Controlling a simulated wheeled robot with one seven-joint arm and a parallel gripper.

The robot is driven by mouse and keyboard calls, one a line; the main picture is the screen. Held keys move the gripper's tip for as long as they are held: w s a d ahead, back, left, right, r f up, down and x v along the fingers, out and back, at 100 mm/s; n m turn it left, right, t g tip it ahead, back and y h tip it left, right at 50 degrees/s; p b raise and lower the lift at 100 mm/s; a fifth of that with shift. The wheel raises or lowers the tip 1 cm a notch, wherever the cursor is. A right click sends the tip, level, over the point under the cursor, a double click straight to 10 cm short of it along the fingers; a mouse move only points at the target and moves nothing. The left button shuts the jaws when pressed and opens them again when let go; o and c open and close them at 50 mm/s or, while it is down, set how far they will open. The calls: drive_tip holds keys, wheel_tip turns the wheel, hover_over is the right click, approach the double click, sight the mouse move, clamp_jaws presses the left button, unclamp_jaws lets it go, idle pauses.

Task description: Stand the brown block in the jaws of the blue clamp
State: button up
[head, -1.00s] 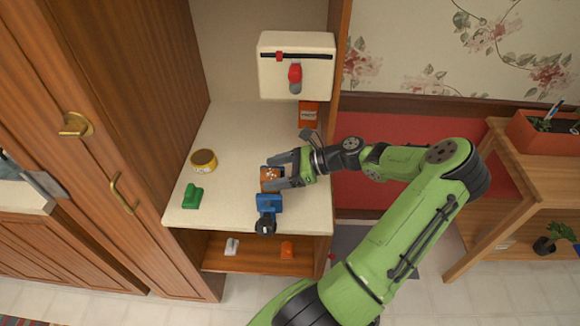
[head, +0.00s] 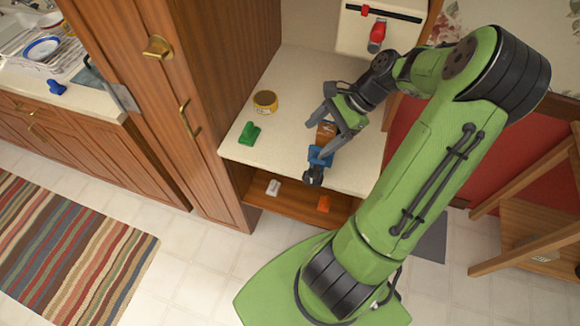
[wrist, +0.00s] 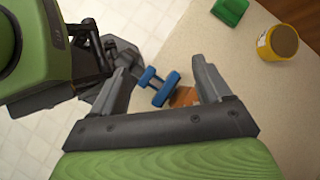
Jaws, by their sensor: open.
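The brown block (head: 326,131) is on the cream shelf top (head: 290,82), just behind the blue clamp (head: 319,157) near the front edge. The clamp has a dark round knob at its front. My gripper (head: 318,139) is open, its fingers spread on either side of the block. In the wrist view the clamp (wrist: 157,87) shows between the fingers, with part of the block (wrist: 185,96) close beside it. The gripper partly hides the block. I cannot tell whether the block touches the clamp jaws.
A yellow tin (head: 265,101) and a green object (head: 250,133) stand to the left on the shelf top. A tall wooden cabinet (head: 175,100) bounds the left side. A white object (head: 273,187) and an orange one (head: 323,203) lie on the lower shelf.

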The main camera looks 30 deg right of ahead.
drive_tip(key=s+a+r+n+g+h, duration=0.25)
drive_tip(key=a+r+n+h, duration=0.4)
drive_tip(key=a+n, duration=0.45)
drive_tip(key=s+a+r+n+t, duration=0.5)
drive_tip(key=s+a+r+n, duration=0.1)
drive_tip(key=s+n, duration=0.2)
drive_tip(key=shift+s+a+r+n, duration=0.3)
drive_tip(key=shift+s+a+r, duration=0.1)
drive_tip(key=shift+s, duration=0.2)
drive_tip(key=shift+d, duration=0.15)
